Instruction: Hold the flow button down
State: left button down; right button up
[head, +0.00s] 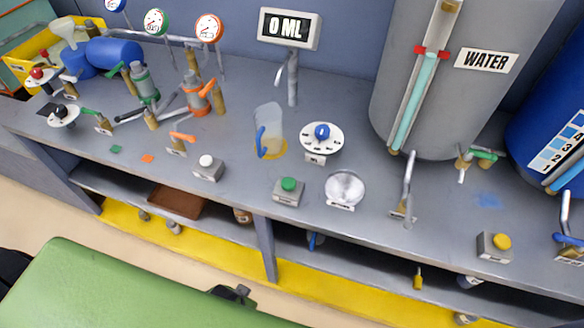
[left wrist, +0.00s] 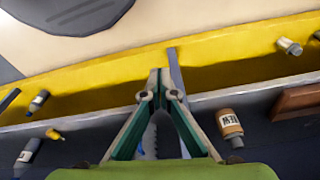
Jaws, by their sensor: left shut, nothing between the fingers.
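Three push buttons on small grey boxes stand along the front of the bench: a white one (head: 207,161), a green one (head: 289,185) and a yellow one (head: 501,242) at the right. Their labels are too small to read, so I cannot tell which is the flow button. None has a gripper on it. My left gripper (left wrist: 160,76) shows in the left wrist view, its fingers shut and empty, in front of the yellow strip at the bench's lower part. The head view does not clearly show its fingers. My right gripper is in neither view.
A display (head: 289,28) reads 0 ML. A clear jug (head: 270,132) stands behind the green button, near a blue-knobbed dial (head: 322,140) and a round metal dish (head: 345,187). A grey WATER tank (head: 480,100) stands behind. Valves and gauges crowd the left. A brown bottle (left wrist: 229,122) is on the lower shelf.

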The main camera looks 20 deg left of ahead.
pick_arm(q)
jog(key=w+d+r+m+t+h+p, duration=0.1)
jog(key=w+d+r+m+t+p, duration=0.15)
jog(key=w+r, duration=0.7)
jog(key=w+d+r+m+t+h+p, duration=0.1)
jog(key=w+d+r+m+p, duration=0.15)
jog(key=r, duration=1.45)
jog(key=w+d+r+m+t+h+p, duration=0.15)
jog(key=w+d+r, duration=0.35)
jog(key=r, duration=0.9)
jog(key=w+a+r+m+p, duration=0.1)
jog(key=w+a+r+m, duration=0.2)
jog(key=w, duration=0.5)
jog(key=shift+a+r+m+t, duration=0.4)
jog(key=shift+a+m, duration=0.45)
jog(key=shift+m, duration=0.4)
jog(key=shift+f, duration=0.1)
